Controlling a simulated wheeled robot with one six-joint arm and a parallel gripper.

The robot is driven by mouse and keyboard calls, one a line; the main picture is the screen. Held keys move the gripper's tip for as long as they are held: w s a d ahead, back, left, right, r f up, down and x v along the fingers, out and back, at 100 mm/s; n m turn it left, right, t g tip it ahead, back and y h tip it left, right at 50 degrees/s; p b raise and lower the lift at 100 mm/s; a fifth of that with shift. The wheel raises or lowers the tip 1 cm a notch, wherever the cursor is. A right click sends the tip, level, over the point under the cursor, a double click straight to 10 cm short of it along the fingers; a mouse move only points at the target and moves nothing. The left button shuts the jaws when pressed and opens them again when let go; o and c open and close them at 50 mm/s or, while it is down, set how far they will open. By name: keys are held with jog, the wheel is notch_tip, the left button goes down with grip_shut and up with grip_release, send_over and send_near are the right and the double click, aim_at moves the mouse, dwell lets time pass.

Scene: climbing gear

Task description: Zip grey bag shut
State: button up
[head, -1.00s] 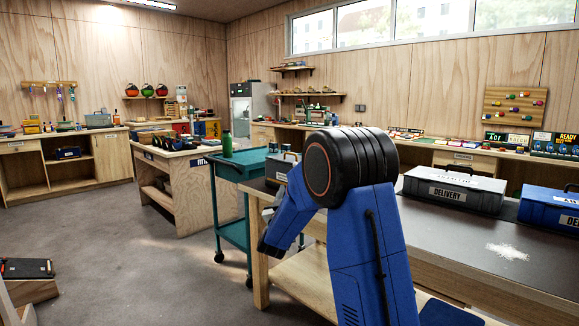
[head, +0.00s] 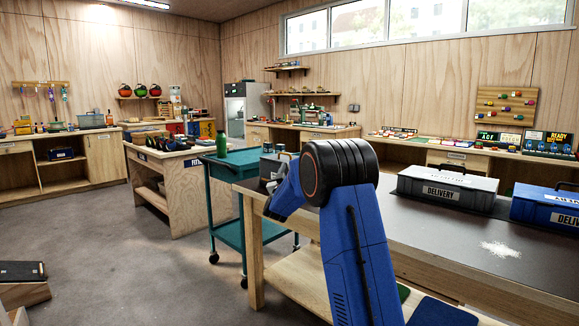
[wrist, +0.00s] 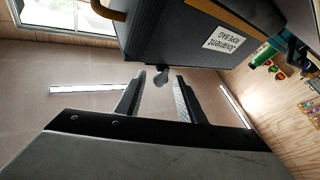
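A dark grey bag (wrist: 175,35) with tan edging and a white label ending in "ROPE BAG" fills the top middle of the wrist view, upside down there. A grey box-like thing (head: 274,165), perhaps this bag, stands at the bench's far left end in the head view, partly behind my arm. My gripper (wrist: 160,77) is open, its two fingers apart and pointing toward the bag. A small grey piece (wrist: 162,75) shows between the fingertips; I cannot tell whether it is a zip pull. In the head view my gripper is mostly hidden by my arm.
A grey delivery box (head: 447,188) and a blue box (head: 545,208) stand on the dark bench (head: 430,226), with white powder (head: 500,249) in front. A teal cart (head: 222,197) with a green bottle (head: 221,144) stands left of the bench. Floor at left is mostly clear.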

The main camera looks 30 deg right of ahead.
jog(key=shift+x, duration=1.05)
